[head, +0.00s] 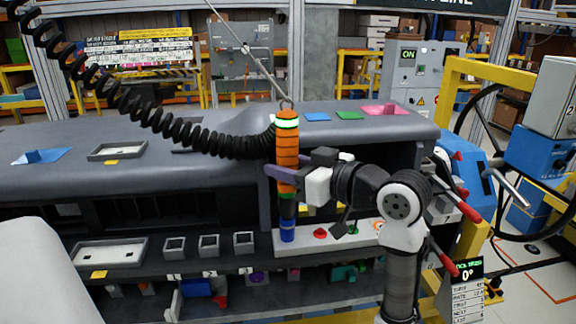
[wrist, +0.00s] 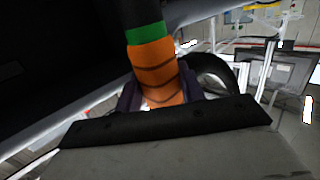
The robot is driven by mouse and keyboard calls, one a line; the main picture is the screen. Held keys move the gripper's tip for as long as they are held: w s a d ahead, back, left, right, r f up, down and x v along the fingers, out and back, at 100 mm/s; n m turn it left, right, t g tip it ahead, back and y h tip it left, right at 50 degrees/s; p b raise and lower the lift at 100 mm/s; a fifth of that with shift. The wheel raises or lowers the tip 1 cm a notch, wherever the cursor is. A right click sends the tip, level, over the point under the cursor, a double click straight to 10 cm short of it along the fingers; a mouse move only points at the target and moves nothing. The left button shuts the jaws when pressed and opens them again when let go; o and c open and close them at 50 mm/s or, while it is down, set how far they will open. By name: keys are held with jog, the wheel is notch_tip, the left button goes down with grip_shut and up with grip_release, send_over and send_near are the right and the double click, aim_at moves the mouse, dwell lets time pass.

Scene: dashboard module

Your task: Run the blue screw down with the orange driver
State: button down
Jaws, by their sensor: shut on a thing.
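The orange driver (head: 288,150) hangs upright from a cable, with a black coiled hose joined near its lit green top. My gripper (head: 280,173) is shut around its lower orange body. In the wrist view the orange driver (wrist: 158,72) passes between my gripper's purple fingers (wrist: 160,98), with a green band above. The driver's dark lower end points down at the blue screw (head: 287,230), which stands at the left end of the pale strip (head: 345,240). The tip seems to be at or just above the screw; I cannot tell whether they touch.
A red piece (head: 320,233) and a green piece sit on the strip to the right. Small square bins (head: 209,245) and a shallow tray (head: 108,252) lie to the left. The grey dashboard (head: 130,180) rises behind. A blue machine with red handles stands at right.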

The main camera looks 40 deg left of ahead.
aim_at(298, 137)
jog(key=shift+r+p, duration=2.35)
jog(key=shift+r, duration=0.65)
jog(key=shift+w, duration=0.15)
